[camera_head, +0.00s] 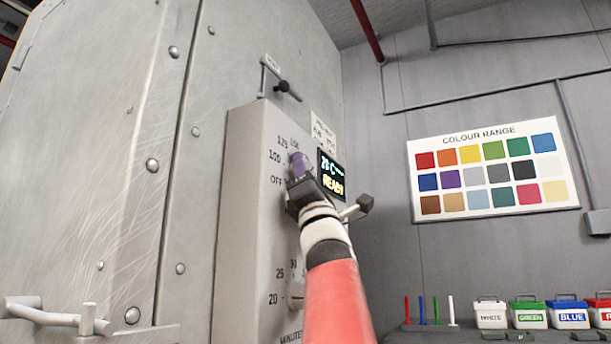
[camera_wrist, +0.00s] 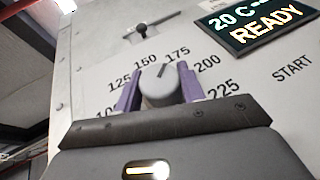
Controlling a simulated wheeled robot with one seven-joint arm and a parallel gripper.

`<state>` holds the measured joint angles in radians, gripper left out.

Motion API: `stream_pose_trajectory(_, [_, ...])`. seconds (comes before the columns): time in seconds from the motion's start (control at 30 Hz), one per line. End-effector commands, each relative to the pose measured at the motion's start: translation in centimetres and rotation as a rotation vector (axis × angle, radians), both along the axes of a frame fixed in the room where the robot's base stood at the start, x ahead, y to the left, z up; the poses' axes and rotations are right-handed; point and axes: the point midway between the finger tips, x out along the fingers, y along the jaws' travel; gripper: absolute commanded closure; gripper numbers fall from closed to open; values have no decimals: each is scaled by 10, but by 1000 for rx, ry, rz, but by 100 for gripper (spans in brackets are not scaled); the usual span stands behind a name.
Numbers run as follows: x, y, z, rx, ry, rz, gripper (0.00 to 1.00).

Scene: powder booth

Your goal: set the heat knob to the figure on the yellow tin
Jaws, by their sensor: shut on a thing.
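The heat knob (camera_wrist: 157,92) is a round grey knob on the pale control panel (camera_wrist: 95,45). In the wrist view its dark pointer line tilts up and right, between the printed 150 and 175. My gripper (camera_wrist: 160,88) has its two purple fingers on either side of the knob and is shut on it. In the head view my gripper (camera_head: 301,165) is at the upper dial of the panel and hides the knob. The display (camera_wrist: 262,22) beside the dial reads 20 C and READY. No yellow tin is in either view.
A lower minutes dial (camera_head: 296,300) is partly behind my arm. White (camera_head: 490,315), green (camera_head: 528,315), blue (camera_head: 568,315) and red (camera_head: 602,312) tins stand at right. A colour chart (camera_head: 493,172) hangs behind.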

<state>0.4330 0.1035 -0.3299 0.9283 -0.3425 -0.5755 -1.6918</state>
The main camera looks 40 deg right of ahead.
Motion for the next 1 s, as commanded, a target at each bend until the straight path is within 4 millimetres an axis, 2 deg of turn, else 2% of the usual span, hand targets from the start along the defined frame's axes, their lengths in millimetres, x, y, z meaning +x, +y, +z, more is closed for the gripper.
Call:
stream_pose_trajectory(0.4, [0, 2, 1, 289, 120, 1, 84])
stream_pose_trajectory(1.0, [0, 0, 3, 478, 198, 0, 84])
